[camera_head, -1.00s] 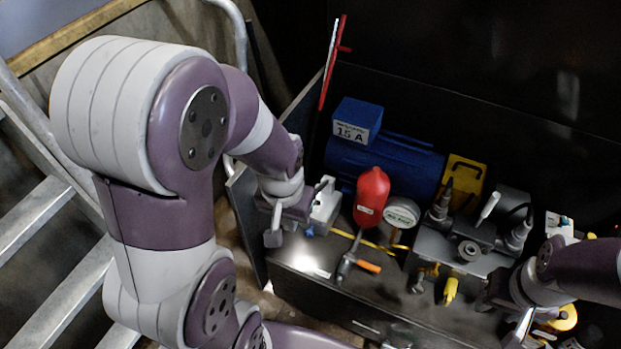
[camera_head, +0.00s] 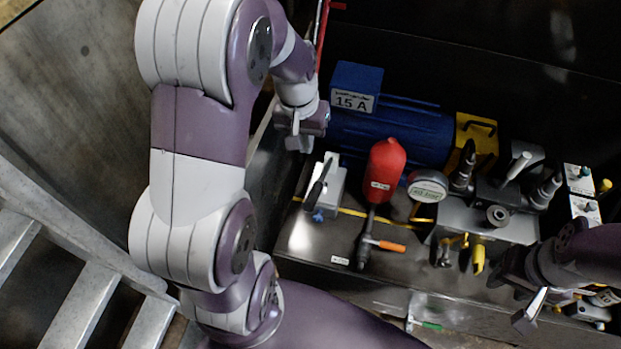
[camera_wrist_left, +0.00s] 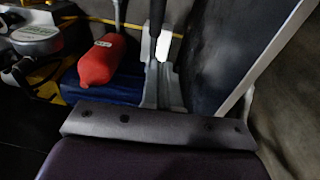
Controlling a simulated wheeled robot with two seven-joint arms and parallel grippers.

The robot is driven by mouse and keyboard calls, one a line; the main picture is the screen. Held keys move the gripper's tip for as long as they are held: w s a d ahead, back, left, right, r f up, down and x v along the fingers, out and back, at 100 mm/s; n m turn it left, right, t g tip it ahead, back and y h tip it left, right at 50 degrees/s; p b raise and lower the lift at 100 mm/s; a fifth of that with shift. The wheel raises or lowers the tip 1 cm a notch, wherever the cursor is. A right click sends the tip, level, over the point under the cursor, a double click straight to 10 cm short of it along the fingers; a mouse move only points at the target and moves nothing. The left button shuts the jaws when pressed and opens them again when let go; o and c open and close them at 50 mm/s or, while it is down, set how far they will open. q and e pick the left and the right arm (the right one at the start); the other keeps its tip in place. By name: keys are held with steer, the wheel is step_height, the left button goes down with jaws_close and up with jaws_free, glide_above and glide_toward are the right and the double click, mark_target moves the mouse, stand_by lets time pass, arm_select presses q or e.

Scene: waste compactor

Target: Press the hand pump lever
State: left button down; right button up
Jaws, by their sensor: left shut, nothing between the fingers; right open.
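A grey block with a black handle (camera_head: 320,182) stands at the left end of the dark bench. A tall thin red piece (camera_head: 322,35) rises behind the left arm at the top. I cannot tell for sure which one is the hand pump lever. My left gripper (camera_head: 300,140) is shut and empty, above and behind the grey block and below the red piece. My right gripper (camera_head: 530,310) is open at the bench's right front.
A blue motor (camera_head: 420,135) labelled 15 A, a red cylinder (camera_head: 384,170), a round gauge (camera_head: 428,186), and a grey valve block (camera_head: 490,222) crowd the bench. An orange-handled valve (camera_head: 385,245) stands in front. Metal stairs (camera_head: 75,305) are at lower left.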

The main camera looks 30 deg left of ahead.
arm_select(q)
steer(key=b, duration=0.2)
glide_above(313, 190)
steer(key=w+a, duration=0.1)
step_height(313, 190, down, 9)
steer(key=shift+s+d+f, duration=0.1)
steer(key=shift+s+f, duration=0.15)
steer(key=shift+f, duration=0.3)
steer(key=shift+s+d+f, duration=0.1)
steer(key=shift+s+f, duration=0.15)
steer(key=shift+f, duration=0.25)
steer(key=shift+s+d+f, duration=0.15)
steer(key=shift+s+f, duration=0.05)
steer(key=shift+f, duration=0.25)
arm_select(e)
steer(key=shift+d+f, duration=0.1)
steer(key=shift+f, duration=1)
